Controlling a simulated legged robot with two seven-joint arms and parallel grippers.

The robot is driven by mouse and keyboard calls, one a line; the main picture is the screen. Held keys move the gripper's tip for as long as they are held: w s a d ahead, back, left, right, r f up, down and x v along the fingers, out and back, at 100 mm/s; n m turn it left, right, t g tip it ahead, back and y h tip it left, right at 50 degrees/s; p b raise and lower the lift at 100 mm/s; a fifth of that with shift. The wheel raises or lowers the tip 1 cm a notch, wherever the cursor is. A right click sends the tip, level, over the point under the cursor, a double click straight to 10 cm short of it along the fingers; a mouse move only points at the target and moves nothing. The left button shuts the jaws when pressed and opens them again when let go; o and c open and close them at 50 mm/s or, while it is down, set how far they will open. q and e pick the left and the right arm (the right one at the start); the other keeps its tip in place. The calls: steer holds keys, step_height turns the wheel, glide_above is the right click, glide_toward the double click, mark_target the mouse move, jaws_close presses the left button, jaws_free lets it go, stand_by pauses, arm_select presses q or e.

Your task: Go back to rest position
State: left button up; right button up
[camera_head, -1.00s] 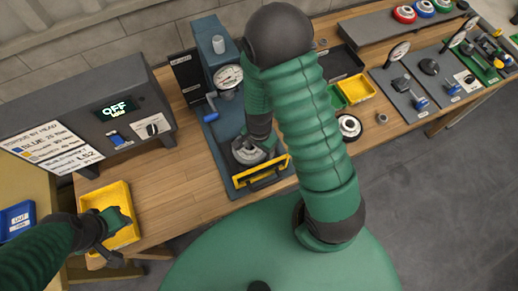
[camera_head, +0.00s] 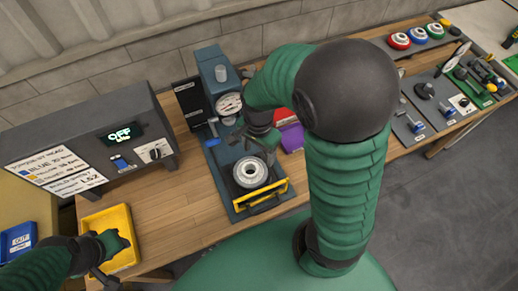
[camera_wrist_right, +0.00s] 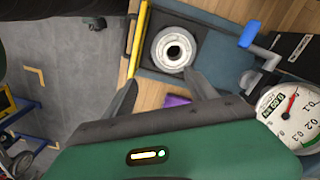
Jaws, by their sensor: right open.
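My right gripper (camera_head: 268,152) is open and empty above the right side of the blue-grey press station (camera_head: 219,185). A round silver ring part (camera_head: 250,172) sits on the station's base, apart from the gripper. In the right wrist view the two dark fingers of my right gripper (camera_wrist_right: 163,92) are spread, and the ring part (camera_wrist_right: 173,49) lies beyond them. My left gripper (camera_head: 103,262) is at the lower left, over the near edge of the yellow bin (camera_head: 125,215); its jaw opening is unclear.
A grey control box (camera_head: 85,140) with an "OFF" display stands at the left. The press has a dial gauge (camera_head: 229,104) and a yellow bar (camera_head: 262,194). A purple bin (camera_head: 292,138) is partly hidden by my right arm. Several tools and coloured parts sit at the far right.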

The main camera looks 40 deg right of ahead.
stand_by(0.4)
steer(key=a+f+n+t+b, duration=0.2)
steer(key=a+n+b, duration=0.2)
steer(key=n, duration=1)
steer(key=shift+s+a+f+n+t, duration=0.3)
steer(key=shift+s+a+f+n, duration=0.1)
steer(key=shift+a, duration=0.4)
steer(key=shift+w, duration=0.1)
steer(key=shift+c, duration=0.5)
